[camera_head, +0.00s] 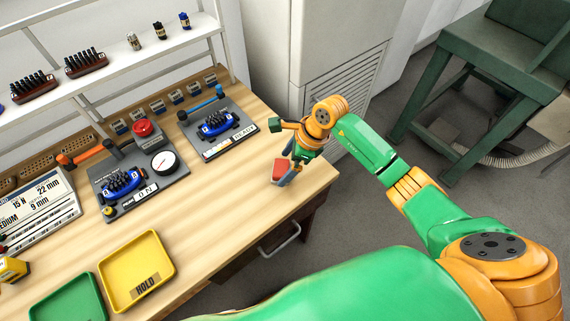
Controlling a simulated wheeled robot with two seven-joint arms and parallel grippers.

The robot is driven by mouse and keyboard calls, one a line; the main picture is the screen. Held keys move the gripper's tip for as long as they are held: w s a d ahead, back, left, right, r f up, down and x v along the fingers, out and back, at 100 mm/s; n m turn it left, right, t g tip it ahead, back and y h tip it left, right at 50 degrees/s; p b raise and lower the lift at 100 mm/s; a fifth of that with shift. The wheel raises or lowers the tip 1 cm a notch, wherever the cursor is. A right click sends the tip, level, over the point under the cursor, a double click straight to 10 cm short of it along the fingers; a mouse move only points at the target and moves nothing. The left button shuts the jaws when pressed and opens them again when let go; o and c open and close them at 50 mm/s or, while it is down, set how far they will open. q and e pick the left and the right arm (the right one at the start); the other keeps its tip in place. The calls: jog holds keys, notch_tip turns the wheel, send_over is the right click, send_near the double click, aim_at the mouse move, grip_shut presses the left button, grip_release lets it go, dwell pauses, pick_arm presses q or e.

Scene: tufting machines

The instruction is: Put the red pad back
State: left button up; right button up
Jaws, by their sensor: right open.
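The red pad (279,170) shows as a small red block near the right end of the wooden bench, close to its front edge. My right gripper (282,150) is open, with its fingers spread. One finger points left, above the pad in the picture, and the other comes down right beside the pad and overlaps it. I cannot tell whether this finger touches the pad. My left gripper is not in view.
A gauge fixture (116,198) with a red button and a second fixture (209,153) stand on the wooden bench (218,210). A yellow HOLD tray (163,246) and a green tray (62,302) lie at front left. The bench between trays and pad is clear. A white cabinet (310,50) stands behind.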

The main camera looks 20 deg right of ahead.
jog(key=b+v, duration=0.1)
jog(key=v, duration=1)
jog(key=shift+s+d, duration=0.1)
